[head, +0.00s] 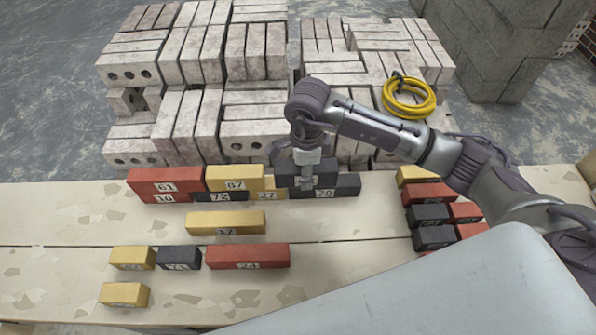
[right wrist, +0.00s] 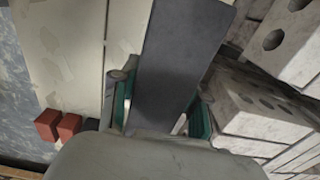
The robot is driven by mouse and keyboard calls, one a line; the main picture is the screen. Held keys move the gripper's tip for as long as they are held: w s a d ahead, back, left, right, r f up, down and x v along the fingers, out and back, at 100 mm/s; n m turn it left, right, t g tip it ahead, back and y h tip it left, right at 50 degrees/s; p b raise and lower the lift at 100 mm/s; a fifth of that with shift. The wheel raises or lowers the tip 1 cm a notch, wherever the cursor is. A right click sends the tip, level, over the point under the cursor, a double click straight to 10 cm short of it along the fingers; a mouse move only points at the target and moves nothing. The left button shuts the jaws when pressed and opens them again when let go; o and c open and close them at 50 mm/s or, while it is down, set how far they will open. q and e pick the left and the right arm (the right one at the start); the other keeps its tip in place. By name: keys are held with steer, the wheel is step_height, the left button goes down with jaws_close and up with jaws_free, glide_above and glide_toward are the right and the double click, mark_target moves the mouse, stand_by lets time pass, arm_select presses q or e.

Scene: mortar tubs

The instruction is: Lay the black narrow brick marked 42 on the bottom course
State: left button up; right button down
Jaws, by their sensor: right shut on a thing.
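My right gripper (head: 308,178) is shut on a black brick (head: 287,175) at the right end of the row on the table. Its mark is mostly covered by the gripper, so I cannot read it. In the right wrist view the black brick (right wrist: 180,60) lies between the green-padded fingers of the gripper (right wrist: 160,112). The bottom course shows a black brick marked 72 (head: 220,196), a yellow one marked 27 (head: 267,194) and a black one that seems marked 70 (head: 345,186). The held brick overlaps this last one in view; contact is unclear. My left gripper is not in view.
Loose bricks, including a red one marked 24 (head: 247,256), lie in front. A mixed stack (head: 428,193) stands at right. Pale block piles (head: 225,60) rise behind.

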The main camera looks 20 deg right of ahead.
steer(key=w, duration=0.1)
steer(key=w+f, duration=0.1)
steer(key=w, duration=0.1)
steer(key=w+a+f, duration=0.1)
steer(key=shift+w+f, duration=0.25)
steer(key=shift+f, duration=2.05)
steer(key=shift+f, duration=0.15)
steer(key=c, duration=0.6)
jaws_free()
step_height(320, 180, up, 12)
steer(key=shift+r, duration=0.15)
